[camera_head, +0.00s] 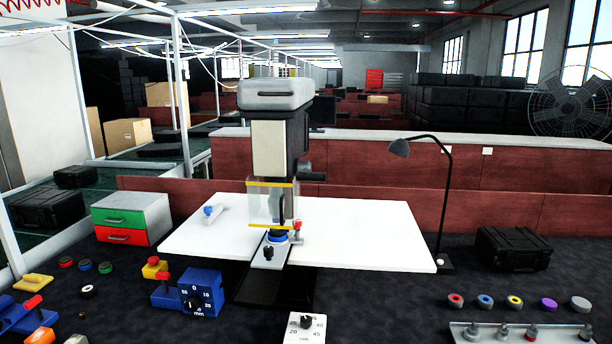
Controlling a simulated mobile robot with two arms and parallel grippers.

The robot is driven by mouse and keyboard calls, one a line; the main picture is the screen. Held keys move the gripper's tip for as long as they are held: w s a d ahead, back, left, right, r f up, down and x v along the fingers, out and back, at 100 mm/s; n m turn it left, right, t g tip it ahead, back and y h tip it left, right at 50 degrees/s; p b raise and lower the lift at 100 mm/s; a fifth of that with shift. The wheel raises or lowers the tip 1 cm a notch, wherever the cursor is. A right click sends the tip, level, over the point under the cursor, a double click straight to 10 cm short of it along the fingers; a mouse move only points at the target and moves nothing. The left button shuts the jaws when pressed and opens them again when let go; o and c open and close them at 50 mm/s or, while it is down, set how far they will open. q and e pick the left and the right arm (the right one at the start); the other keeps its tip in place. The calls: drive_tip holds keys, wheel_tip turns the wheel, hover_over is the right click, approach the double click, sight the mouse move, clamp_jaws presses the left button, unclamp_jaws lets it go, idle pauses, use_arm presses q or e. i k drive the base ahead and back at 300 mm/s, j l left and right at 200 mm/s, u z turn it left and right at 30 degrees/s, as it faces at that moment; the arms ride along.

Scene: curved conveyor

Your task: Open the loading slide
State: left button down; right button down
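A machine (281,140) with a grey top cap and a pale front panel stands at the white table. A clear guard (260,203) with yellow edges hangs below its head. Under the guard, a narrow grey slide plate (262,262) points toward me, with a small dark knob on it. A blue round piece (277,237) sits at the plate's far end, beside a small red-topped part (297,227). I cannot tell how far the slide is drawn out. Neither of my grippers is in view.
The white table top (375,235) is mostly clear. A drawer box (131,217) is left; a blue dial box (200,292) and a white dial box (305,327) are in front. A lamp (446,190) and black case (512,249) are right. Several coloured knobs lie front right.

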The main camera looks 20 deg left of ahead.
sight(270, 255)
drive_tip(key=j+z, duration=0.25)
drive_tip(key=j, duration=0.65)
drive_tip(key=k+j+z, duration=0.2)
drive_tip(key=j, duration=0.7)
drive_tip(key=i, duration=0.1)
